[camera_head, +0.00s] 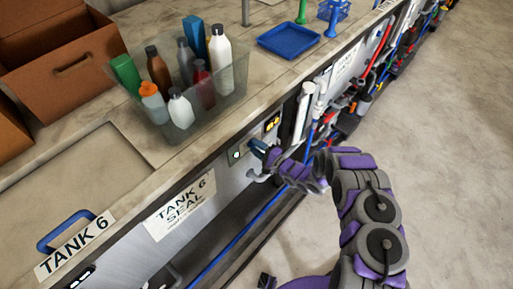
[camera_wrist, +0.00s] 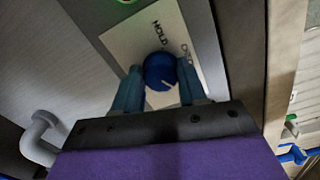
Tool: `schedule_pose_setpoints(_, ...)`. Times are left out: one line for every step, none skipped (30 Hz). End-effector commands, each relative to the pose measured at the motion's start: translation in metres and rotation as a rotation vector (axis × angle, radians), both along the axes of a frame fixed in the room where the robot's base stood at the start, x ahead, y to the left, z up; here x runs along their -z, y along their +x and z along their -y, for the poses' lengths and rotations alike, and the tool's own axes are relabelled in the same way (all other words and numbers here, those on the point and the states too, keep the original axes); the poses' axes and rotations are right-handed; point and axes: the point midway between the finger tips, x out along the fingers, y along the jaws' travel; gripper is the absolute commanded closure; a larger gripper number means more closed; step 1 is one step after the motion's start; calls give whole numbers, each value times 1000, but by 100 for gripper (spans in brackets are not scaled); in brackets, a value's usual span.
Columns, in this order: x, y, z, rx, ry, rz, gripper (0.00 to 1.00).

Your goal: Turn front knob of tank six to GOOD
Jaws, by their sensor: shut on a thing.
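The front knob (camera_wrist: 159,70) is round and blue, on a pale label plate (camera_wrist: 130,42) on the tank front. HOLD is readable on the plate, and a second word to its right is partly hidden. A short pale mark shows near the knob's lower right edge; its exact setting is hard to tell. My gripper (camera_wrist: 160,78) has a finger on each side of the knob and is shut on it. In the head view my gripper (camera_head: 259,149) reaches the tank front, right of the TANK 6 SEAL label (camera_head: 180,206); the knob is hidden there.
A green light (camera_head: 236,154) and an amber display (camera_head: 272,122) flank my gripper. A grey pipe elbow (camera_wrist: 38,138) sticks out at the left. A clear bin of bottles (camera_head: 231,88) and a blue tray (camera_head: 288,40) stand on the counter. The floor (camera_head: 440,150) at right is clear.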

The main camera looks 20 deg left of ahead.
Motion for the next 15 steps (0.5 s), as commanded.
schedule_pose_setpoints(3, 3, 4, 12, -5, -5, 89)
schedule_pose_setpoints(3, 3, 4, 12, -5, -5, 89)
schedule_pose_setpoints(3, 3, 4, 12, -5, -5, 89)
schedule_pose_setpoints(3, 3, 4, 12, -5, -5, 89)
schedule_pose_setpoints(3, 3, 4, 12, -5, -5, 89)
schedule_pose_setpoints(3, 3, 4, 13, -5, -5, 89)
schedule_pose_setpoints(3, 3, 4, 13, -5, -6, 89)
schedule_pose_setpoints(3, 3, 4, 13, -5, -6, 58)
schedule_pose_setpoints(3, 3, 5, 13, -5, -6, 54)
schedule_pose_setpoints(3, 3, 4, 12, -5, -5, 51)
schedule_pose_setpoints(2, 3, 4, 11, -5, -5, 48)
schedule_pose_setpoints(2, 2, 4, 9, -3, -4, 44)
schedule_pose_setpoints(2, 1, 3, 8, -3, -3, 42)
schedule_pose_setpoints(1, 1, 3, 7, -3, -3, 39)
schedule_pose_setpoints(1, 0, 3, 6, -3, -2, 35)
